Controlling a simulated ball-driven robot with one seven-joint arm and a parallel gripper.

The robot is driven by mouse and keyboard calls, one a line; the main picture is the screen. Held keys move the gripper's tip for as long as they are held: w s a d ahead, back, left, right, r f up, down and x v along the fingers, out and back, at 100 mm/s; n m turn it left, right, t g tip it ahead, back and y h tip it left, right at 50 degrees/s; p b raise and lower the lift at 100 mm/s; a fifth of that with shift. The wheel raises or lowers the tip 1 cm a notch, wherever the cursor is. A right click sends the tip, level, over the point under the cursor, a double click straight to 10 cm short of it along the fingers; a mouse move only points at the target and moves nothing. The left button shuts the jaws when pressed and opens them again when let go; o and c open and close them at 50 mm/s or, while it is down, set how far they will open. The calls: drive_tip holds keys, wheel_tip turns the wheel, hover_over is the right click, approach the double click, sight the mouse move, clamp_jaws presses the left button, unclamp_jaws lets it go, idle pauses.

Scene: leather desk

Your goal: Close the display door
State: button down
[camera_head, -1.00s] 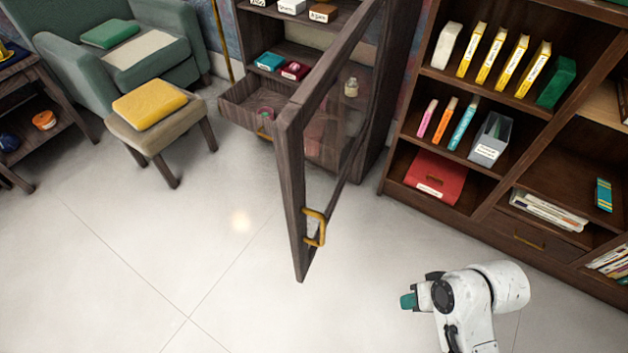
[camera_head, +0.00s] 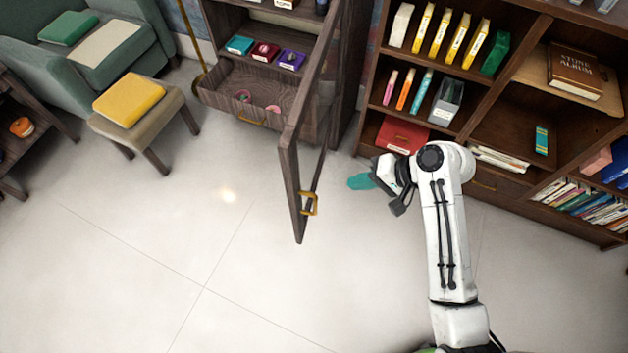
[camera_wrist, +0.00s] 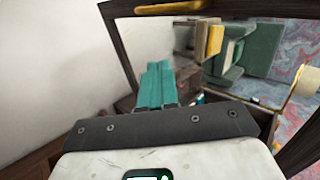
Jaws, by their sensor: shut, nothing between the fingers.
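The display door (camera_head: 291,175) is a dark wooden frame with a glass pane. It stands swung open from the cabinet, its free edge out over the floor. A brass handle (camera_head: 309,203) is on its right face near the free end. My gripper (camera_head: 361,182), with teal fingers, is shut and empty to the right of the door. It points toward the door, with a gap between them in the head view. In the wrist view the teal fingers (camera_wrist: 155,86) show in front of the door's dark frame (camera_wrist: 122,45). A brass handle (camera_wrist: 215,40) also shows there.
The display cabinet (camera_head: 345,75) has an open drawer (camera_head: 225,100) below its shelf, to the left of the door. A bookcase (camera_head: 480,95) stands close on the right, behind my arm. A stool (camera_head: 145,125) with a yellow cushion is at left. The front floor is clear.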

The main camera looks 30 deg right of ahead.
sight(305, 187)
drive_tip(key=shift+w+a+r+p+x, duration=0.2)
drive_tip(key=shift+a+r+x, duration=0.1)
drive_tip(key=shift+x, duration=1.6)
drive_tip(key=shift+w+a+r+p+x, duration=0.2)
drive_tip(key=shift+r+x, duration=0.15)
drive_tip(key=shift+x, duration=1.55)
drive_tip(key=shift+w+a+r+p+x, duration=0.2)
drive_tip(key=shift+r+x, duration=0.1)
drive_tip(key=shift+x, duration=1.6)
